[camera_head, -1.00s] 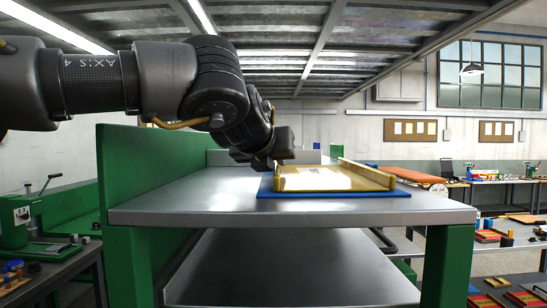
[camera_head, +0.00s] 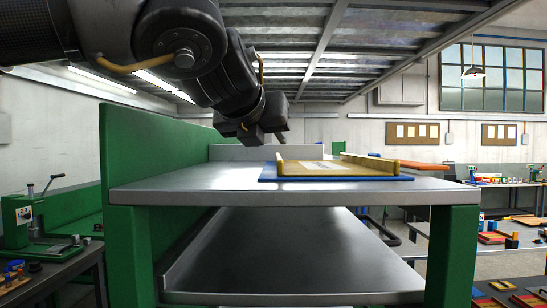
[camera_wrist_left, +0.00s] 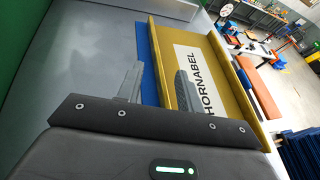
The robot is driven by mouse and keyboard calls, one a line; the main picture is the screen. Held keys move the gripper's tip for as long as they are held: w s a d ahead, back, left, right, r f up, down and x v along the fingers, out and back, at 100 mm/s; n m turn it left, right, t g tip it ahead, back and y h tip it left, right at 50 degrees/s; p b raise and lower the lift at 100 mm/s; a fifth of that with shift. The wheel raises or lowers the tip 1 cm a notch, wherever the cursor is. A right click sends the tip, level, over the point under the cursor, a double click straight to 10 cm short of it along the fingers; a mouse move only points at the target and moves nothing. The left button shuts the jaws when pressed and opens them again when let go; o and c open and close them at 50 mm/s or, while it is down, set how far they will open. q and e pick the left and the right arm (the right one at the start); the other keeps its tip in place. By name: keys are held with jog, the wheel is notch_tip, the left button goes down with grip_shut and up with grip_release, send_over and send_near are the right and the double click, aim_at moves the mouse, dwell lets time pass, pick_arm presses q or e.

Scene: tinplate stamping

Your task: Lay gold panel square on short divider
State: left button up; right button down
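The gold panel (camera_head: 335,168) lies flat on a blue sheet (camera_head: 400,179) on the metal shelf. It has raised gold edges and a white label that reads "HORNABEL" in the left wrist view (camera_wrist_left: 203,75). My left gripper (camera_head: 277,138) hangs above the panel's left end, apart from it. In the left wrist view its two fingers (camera_wrist_left: 160,72) are spread with nothing held between them. I cannot tell which part is the short divider. My right gripper is not in view.
A green side wall (camera_head: 150,160) stands left of the shelf top (camera_head: 215,190), with a low grey upright (camera_head: 235,153) at the back. A slatted metal ceiling is overhead. The left front of the shelf is bare. The lower shelf (camera_head: 290,255) looks empty.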

pick_arm(q)
jog(key=b+v, duration=0.1)
jog(key=v, duration=0.4)
jog(key=shift+s, duration=0.1)
jog(key=shift+r, duration=0.1)
